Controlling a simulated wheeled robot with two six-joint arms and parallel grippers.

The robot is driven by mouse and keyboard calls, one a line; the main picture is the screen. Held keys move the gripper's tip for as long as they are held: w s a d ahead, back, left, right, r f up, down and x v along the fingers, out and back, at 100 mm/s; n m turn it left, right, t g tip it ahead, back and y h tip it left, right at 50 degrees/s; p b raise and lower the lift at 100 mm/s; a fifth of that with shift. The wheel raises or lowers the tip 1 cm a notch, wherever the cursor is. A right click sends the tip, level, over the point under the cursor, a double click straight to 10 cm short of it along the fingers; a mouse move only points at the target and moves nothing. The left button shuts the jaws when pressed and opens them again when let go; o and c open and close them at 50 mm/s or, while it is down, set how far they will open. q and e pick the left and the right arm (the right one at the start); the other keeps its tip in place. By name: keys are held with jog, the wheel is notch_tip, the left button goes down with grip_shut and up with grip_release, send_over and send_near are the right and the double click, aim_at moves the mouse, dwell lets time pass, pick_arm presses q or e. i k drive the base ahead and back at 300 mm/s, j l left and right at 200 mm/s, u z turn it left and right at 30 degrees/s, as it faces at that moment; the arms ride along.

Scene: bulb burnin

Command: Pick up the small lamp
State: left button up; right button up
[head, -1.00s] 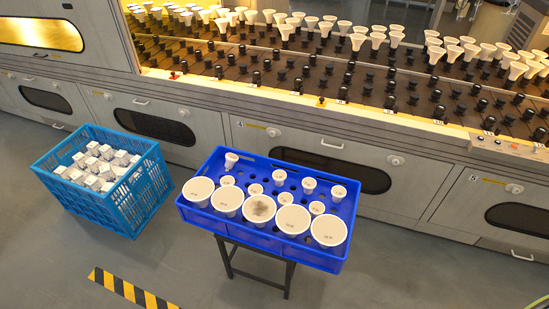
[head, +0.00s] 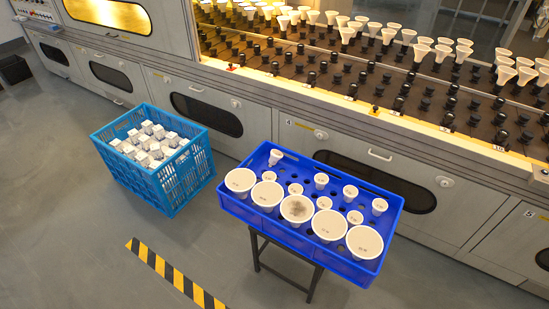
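Several small lamps with white faces stand in the blue tray (head: 375,273), which rests on a dark stand. One small lamp (head: 275,157) is at the tray's back left corner and shows its tapered side. Other small lamps stand in the middle and back right, such as one small lamp (head: 321,181) and another small lamp (head: 379,206). A row of large lamps fills the front; one large lamp (head: 297,209) has a dark smudge on its face. Which small lamp the task means I cannot tell. Neither gripper is in view.
A light blue crate (head: 163,190) with white boxes stands on the floor left of the tray. Behind is a long grey machine (head: 296,133) with rows of sockets and lamps. A black-yellow stripe (head: 168,271) marks the floor. Open floor lies at left.

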aim_at(276, 156)
jog(key=i+l+u, duration=0.1)
jog(key=l, duration=0.25)
jog(key=i+l, duration=0.2)
jog(key=l, duration=0.15)
jog(key=i+l+u, duration=0.15)
jog(key=l, duration=0.2)
jog(key=i+l+u, duration=0.1)
jog(key=l, duration=0.25)
